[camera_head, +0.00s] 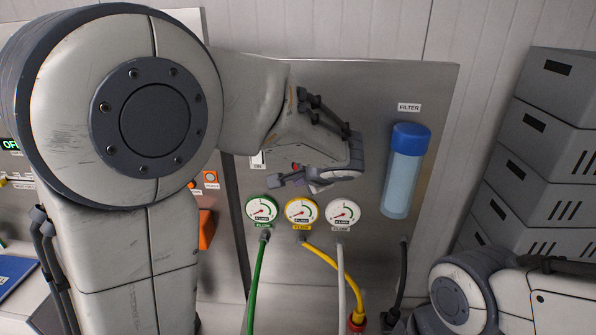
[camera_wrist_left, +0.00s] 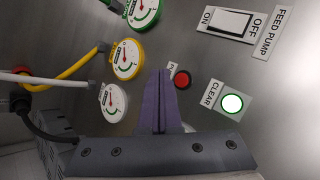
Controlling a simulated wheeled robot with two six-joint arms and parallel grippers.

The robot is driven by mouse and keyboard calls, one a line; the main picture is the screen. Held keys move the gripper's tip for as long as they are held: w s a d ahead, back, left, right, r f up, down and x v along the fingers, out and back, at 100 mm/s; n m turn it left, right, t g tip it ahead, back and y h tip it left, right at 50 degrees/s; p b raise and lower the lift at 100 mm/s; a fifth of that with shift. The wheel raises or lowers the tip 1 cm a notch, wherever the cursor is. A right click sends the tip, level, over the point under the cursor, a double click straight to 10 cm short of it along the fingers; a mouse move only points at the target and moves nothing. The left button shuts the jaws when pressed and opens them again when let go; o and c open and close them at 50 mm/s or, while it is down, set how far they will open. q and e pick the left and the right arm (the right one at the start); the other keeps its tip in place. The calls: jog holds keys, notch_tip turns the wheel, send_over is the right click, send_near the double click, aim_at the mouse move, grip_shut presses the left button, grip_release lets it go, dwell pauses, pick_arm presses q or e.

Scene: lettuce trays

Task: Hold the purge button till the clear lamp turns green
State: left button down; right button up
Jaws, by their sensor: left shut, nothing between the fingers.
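The red purge button (camera_wrist_left: 182,77) sits on the steel panel in the left wrist view, its label partly hidden by my fingers. A small red spot that looks like the button (camera_head: 295,166) shows above my fingers in the head view. The clear lamp (camera_wrist_left: 232,103) has a bright white face with a green rim; I cannot make it out in the head view. My left gripper (camera_head: 275,181) is shut and empty. Its fingertips (camera_wrist_left: 160,74) appear beside the button, not over it; contact is not visible. My right gripper is out of view.
Three gauges, green (camera_head: 262,209), yellow (camera_head: 301,212) and white (camera_head: 342,212), with hoses lie below my left gripper. The feed pump switch (camera_wrist_left: 231,22) is nearby. A blue-capped filter (camera_head: 405,170) stands right, and grey crates (camera_head: 545,145) are stacked farther right.

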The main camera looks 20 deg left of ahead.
pick_arm(q)
jog(key=shift+s+d+b, duration=0.15)
jog(key=shift+s+d, duration=0.05)
jog(key=shift+s, duration=0.4)
jog(key=shift+s+d+b, duration=0.15)
jog(key=shift+s, duration=0.4)
jog(key=s+d+f+g+h+b, duration=0.1)
jog(key=s+d+f, duration=0.3)
jog(key=s, duration=0.5)
jog(key=s+d+f+g+h+b, duration=0.1)
jog(key=s+d+f+g+h, duration=0.2)
jog(key=s, duration=0.6)
jog(key=s+d+f+g+h+b, duration=0.1)
jog(key=s+d+f+g+h, duration=0.2)
jog(key=s+d+f, duration=0.3)
jog(key=s+d, duration=0.1)
jog(key=s, duration=0.2)
jog(key=shift+s+d+f+g, duration=0.2)
jog(key=shift+s+f+g, duration=0.05)
jog(key=shift+f+g, duration=0.05)
